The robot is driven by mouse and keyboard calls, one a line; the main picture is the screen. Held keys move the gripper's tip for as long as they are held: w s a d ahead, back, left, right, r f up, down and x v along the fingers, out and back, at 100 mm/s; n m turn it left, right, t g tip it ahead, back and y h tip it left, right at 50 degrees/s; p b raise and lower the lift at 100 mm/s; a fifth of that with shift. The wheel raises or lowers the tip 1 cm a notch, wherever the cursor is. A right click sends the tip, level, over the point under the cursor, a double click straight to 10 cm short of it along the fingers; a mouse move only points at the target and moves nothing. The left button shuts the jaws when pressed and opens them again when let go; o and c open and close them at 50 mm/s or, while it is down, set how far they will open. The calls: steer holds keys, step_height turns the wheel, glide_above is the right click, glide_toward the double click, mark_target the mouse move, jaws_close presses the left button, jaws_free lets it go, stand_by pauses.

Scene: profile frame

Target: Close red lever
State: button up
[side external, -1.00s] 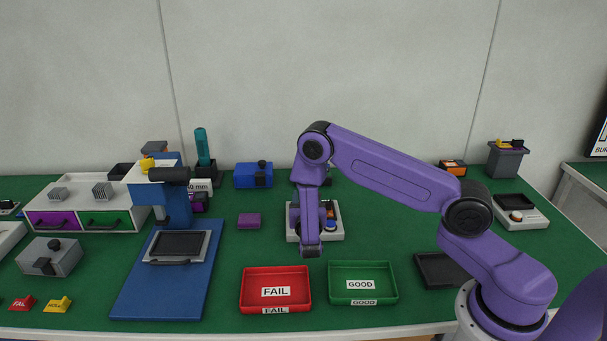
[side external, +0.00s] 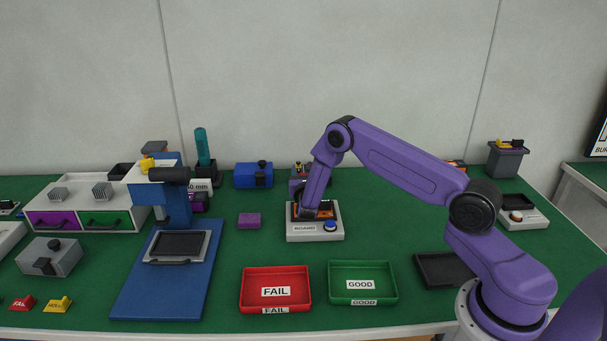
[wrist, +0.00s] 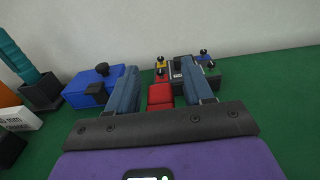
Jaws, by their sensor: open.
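A red lever part (wrist: 160,94) shows in the wrist view between the two blue-grey fingers of my gripper (wrist: 160,74). The fingers are apart, one on each side of it; I cannot tell whether they touch it. Just behind is a dark lever unit (wrist: 182,70) with a yellow-topped lever (wrist: 160,64) and a blue lever (wrist: 205,57). In the side external view this unit (side external: 297,184) stands at the back, partly hidden by my arm. My gripper's fingertips are hidden there.
A board station (side external: 301,236) with a blue button is below my wrist. A blue box (side external: 253,176) with a black knob stands to the left of the lever unit. Red FAIL (side external: 275,290) and green GOOD (side external: 362,283) trays lie in front.

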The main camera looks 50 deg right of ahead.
jaws_close()
